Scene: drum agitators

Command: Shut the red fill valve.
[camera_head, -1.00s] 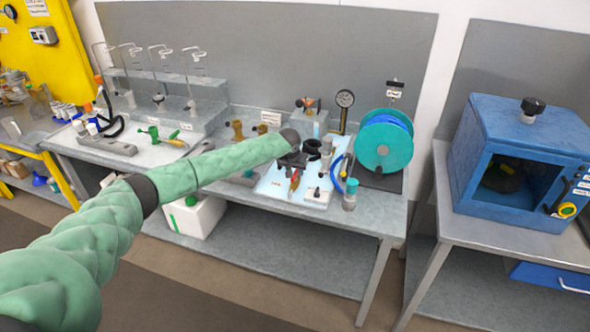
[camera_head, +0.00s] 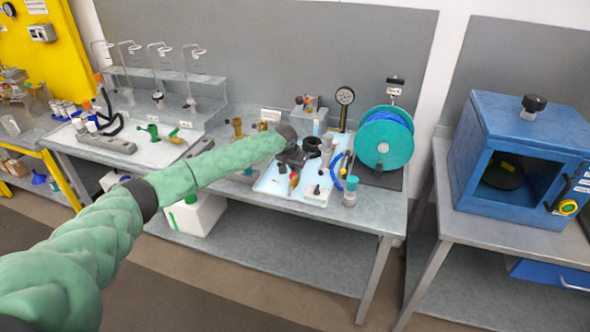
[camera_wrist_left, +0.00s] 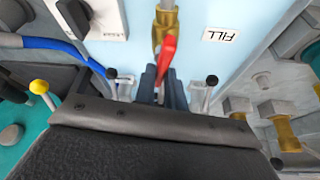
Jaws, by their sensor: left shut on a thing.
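The fill valve has a brass body (camera_wrist_left: 165,22) and a red lever (camera_wrist_left: 168,52), on a pale blue panel beside a label reading FILL (camera_wrist_left: 222,35). In the left wrist view the lever runs from the brass body down between my fingers, roughly along the pipe and slightly slanted. My left gripper (camera_wrist_left: 163,88) is shut on the lever's end. In the head view my left gripper (camera_head: 292,157) is over the pale blue board, and a small red and brass part (camera_head: 294,180) shows just below it. My right gripper is in neither view.
A teal reel (camera_head: 384,143) with blue hose stands right of the board. A pressure gauge (camera_head: 345,97) stands behind. A black-knobbed switch box (camera_head: 317,194) and a blue-capped bottle (camera_head: 350,191) are near the front edge. A blue oven (camera_head: 515,155) is on the right bench.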

